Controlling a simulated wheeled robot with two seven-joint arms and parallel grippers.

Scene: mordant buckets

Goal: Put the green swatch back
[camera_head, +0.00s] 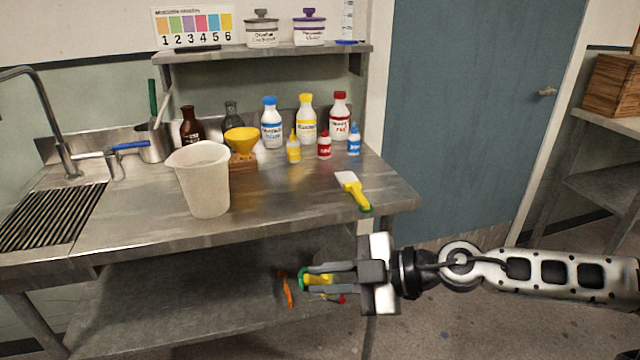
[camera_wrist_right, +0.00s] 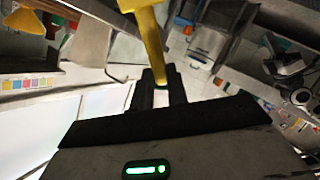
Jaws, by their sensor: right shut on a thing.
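I cannot pick out a loose green swatch for certain. A colour chart (camera_head: 194,26) on the upper shelf shows a row of coloured patches over the numbers 1 to 6, one of them green. My right gripper (camera_head: 315,279) is in front of the worktop, below its front edge. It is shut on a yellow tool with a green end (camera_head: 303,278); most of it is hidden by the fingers. In the right wrist view the yellow tool (camera_wrist_right: 150,35) stands out between the fingers (camera_wrist_right: 162,95) and widens at its far end. My left gripper is not in view.
A yellow-handled scraper (camera_head: 354,190) lies at the worktop's front right. A sink drainer (camera_head: 50,215) is at left. An orange thing (camera_head: 286,289) shows by the lower shelf.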

